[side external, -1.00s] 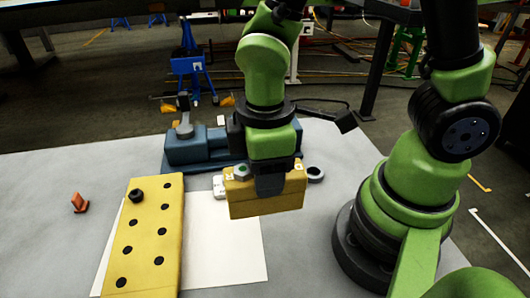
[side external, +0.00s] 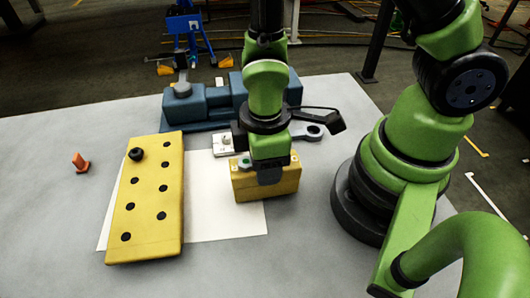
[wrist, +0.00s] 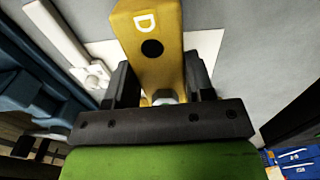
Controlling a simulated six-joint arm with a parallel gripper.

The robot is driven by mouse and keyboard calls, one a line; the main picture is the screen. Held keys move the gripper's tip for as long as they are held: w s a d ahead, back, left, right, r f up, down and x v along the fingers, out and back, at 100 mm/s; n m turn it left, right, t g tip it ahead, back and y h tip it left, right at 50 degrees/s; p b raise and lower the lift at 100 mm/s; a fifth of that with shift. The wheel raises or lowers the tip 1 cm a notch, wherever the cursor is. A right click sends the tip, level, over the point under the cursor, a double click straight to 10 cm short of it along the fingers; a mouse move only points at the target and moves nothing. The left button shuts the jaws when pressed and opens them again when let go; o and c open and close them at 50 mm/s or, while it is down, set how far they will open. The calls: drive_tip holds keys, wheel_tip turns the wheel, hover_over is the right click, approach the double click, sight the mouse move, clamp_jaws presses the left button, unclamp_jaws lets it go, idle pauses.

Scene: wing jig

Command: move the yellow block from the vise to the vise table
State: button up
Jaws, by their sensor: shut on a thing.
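My gripper (side external: 268,170) is shut on the yellow block (side external: 262,185), in the middle of the side view. In the wrist view the yellow block (wrist: 152,30), marked with a white D and a dark hole, sits between the two dark fingers (wrist: 160,85). The block is over the right edge of the white sheet; I cannot tell whether it touches the surface. The blue vise (side external: 200,103) stands behind it, partly hidden by my arm. The grey vise table (side external: 60,200) spreads out below.
A long yellow plate (side external: 148,215) with several dark holes and a black knob lies to the left on the white sheet (side external: 215,215). A small orange piece (side external: 80,163) stands further left. A white part (side external: 226,145) and a grey wrench-like part (side external: 308,132) lie behind the block.

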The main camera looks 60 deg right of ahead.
idle(0.4)
drive_tip(key=shift+f, duration=0.5)
drive_tip(key=o, duration=1.2)
